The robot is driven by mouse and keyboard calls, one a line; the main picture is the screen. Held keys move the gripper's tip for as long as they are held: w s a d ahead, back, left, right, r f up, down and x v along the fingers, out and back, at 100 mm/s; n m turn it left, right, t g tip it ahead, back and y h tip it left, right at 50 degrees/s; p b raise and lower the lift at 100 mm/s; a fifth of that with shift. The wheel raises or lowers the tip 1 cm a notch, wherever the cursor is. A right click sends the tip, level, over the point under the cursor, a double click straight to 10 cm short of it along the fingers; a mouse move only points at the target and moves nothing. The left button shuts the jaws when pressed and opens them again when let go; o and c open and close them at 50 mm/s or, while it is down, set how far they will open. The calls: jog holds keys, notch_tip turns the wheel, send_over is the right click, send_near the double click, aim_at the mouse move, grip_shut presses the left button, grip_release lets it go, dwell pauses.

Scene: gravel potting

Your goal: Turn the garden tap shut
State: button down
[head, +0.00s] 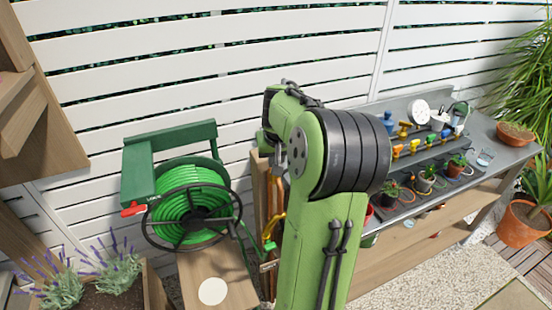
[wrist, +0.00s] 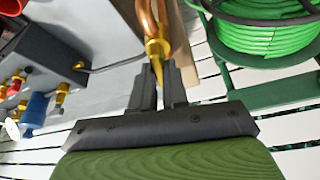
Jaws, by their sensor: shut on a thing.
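The garden tap shows in the wrist view as a yellow brass piece (wrist: 155,47) at the end of copper pipes (wrist: 151,14). My gripper (wrist: 159,72) has its two dark fingers closed on the narrow brass part, which sits between the fingertips. The exact turn of the tap's handle is hidden by the fingers. In the head view, my green arm covers much of the tap area; a yellow curved pipe (head: 273,226) with a green end (head: 269,246) shows left of the arm, by a wooden post. My fingertips cannot be made out there.
A green hose reel (head: 192,205) stands left of the arm and appears close by in the wrist view (wrist: 265,35). A grey potting bench (head: 470,150) with pots and small coloured valves is on the right. A white slatted fence runs behind. Lavender (head: 118,265) is at lower left.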

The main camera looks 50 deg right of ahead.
jog(key=m, duration=0.1)
jog(key=m+g, duration=0.1)
jog(key=m, duration=0.1)
jog(key=shift+w+a+m+h, duration=0.1)
jog(key=shift+w+m+h, duration=0.1)
jog(key=shift+m+h, duration=0.15)
jog(key=m+g+p, duration=0.1)
jog(key=m, duration=0.2)
jog(key=shift+r+m+g+h, duration=0.1)
jog(key=shift+m+g+h, duration=0.15)
jog(key=shift+g+h, duration=0.1)
jog(key=m+p, duration=0.1)
jog(key=m, duration=0.1)
jog(key=m+g+p, duration=0.1)
jog(key=m, duration=0.1)
jog(key=shift+w+m+g, duration=0.15)
jog(key=shift+m+g, duration=0.1)
jog(key=shift+m, duration=0.05)
jog(key=shift+m+g+y+p, duration=0.4)
jog(key=shift+m+g+p, duration=0.25)
jog(key=shift+m, duration=0.95)
jog(key=c, duration=1.1)
grip_release()
jog(key=shift+c, duration=0.2)
